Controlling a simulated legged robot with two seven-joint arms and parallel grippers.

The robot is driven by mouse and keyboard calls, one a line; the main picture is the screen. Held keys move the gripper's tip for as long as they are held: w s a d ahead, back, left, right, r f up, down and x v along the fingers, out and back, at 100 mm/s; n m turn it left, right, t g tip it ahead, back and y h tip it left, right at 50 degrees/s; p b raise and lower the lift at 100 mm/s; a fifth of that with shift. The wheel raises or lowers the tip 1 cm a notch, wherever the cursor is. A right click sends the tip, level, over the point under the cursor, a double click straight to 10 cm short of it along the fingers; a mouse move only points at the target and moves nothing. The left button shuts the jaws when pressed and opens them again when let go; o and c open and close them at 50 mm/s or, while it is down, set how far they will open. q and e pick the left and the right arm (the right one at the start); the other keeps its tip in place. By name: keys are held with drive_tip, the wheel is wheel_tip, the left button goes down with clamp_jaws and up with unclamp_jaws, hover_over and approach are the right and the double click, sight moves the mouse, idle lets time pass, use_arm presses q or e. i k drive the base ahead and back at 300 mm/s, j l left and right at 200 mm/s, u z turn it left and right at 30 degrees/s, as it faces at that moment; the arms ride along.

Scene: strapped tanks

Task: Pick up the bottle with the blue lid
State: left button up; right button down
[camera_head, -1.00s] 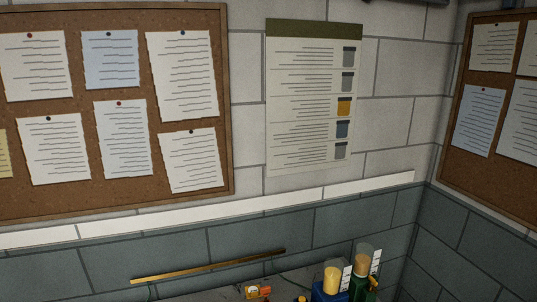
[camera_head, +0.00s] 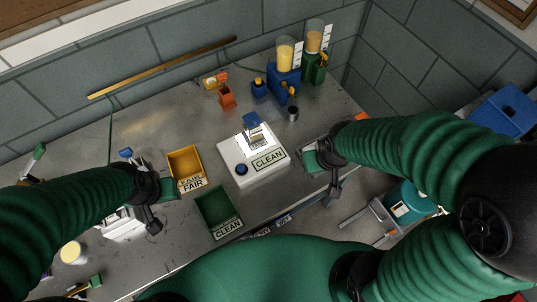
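A small item with a blue top (camera_head: 251,120) stands at the back of the white device (camera_head: 262,163) marked CLEAN, near the middle of the bench. It may be the bottle with the blue lid, but it is too small to tell. Another small item with a blue top (camera_head: 126,153) shows behind my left wrist, mostly hidden. My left gripper (camera_head: 157,207) is over the bench at the left, beside the yellow tray. My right gripper (camera_head: 324,172) is right of the white device. Whether either gripper is open or shut is unclear; I see nothing held.
A yellow tray (camera_head: 184,157) marked FAIR and a green tray (camera_head: 202,205) marked CLEAN lie between my grippers. Blue (camera_head: 286,86) and green (camera_head: 313,69) dispensers stand at the back. A teal container (camera_head: 404,204) is at the right. Bare bench (camera_head: 150,115) shows at the back left.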

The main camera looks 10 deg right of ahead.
sight(254, 138)
drive_tip(key=k+j, duration=0.25)
drive_tip(key=k, duration=0.15)
drive_tip(key=k+j+u, duration=0.1)
drive_tip(key=k+j, duration=0.15)
drive_tip(key=k, duration=0.15)
